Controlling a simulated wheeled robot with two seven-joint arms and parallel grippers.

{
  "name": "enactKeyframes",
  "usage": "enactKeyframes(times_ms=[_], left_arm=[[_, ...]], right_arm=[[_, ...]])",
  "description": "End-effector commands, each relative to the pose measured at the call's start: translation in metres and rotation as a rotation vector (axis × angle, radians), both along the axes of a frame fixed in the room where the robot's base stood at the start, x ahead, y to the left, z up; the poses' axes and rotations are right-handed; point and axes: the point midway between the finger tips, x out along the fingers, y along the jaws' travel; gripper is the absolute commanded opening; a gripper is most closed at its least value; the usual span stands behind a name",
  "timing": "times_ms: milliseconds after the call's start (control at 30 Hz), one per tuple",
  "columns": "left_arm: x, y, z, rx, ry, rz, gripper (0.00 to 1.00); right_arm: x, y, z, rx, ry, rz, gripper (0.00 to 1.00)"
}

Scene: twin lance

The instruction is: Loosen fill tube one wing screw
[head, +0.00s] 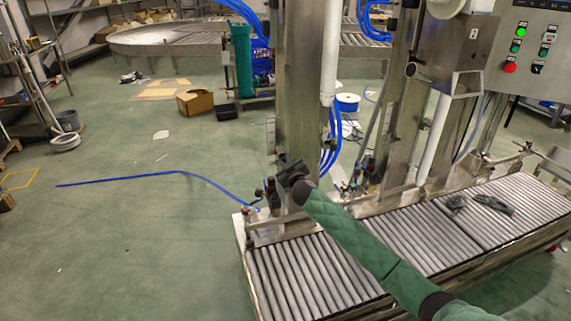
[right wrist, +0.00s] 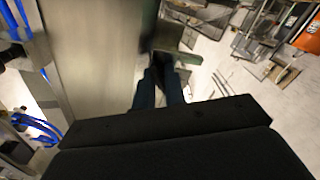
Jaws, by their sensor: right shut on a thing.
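My right arm in a green sleeve reaches in from the lower right in the head view. Its black gripper (head: 287,168) is at the front of the left steel column (head: 300,85). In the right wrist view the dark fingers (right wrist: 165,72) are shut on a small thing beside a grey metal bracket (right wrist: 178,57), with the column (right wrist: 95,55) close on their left. The wing screw itself cannot be made out; the fingers hide what they hold. A white tube (head: 331,50) hangs at the right of the column. My left gripper is not in view.
A roller conveyor (head: 330,270) runs below my right arm, with dark items (head: 490,204) on it. Blue hoses (head: 331,140) hang behind the column. A control panel (head: 535,50) is at the upper right.

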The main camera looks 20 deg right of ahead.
Motion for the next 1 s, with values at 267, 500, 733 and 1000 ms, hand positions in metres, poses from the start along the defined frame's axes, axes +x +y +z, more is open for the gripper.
enactKeyframes(times_ms=[267,500,733,1000], left_arm=[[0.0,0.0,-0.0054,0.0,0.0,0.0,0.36],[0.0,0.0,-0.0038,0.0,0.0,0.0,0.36],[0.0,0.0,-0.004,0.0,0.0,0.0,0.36],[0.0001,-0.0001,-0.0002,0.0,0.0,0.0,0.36]], right_arm=[[0.0008,0.0004,-0.0002,0.182,0.004,-0.001,0.0],[0.0009,-0.0003,0.0016,0.372,0.011,-0.001,0.0],[0.001,-0.0014,0.0017,0.383,0.01,-0.001,0.0],[0.0007,-0.0005,0.0019,0.494,0.016,-0.002,0.0]])
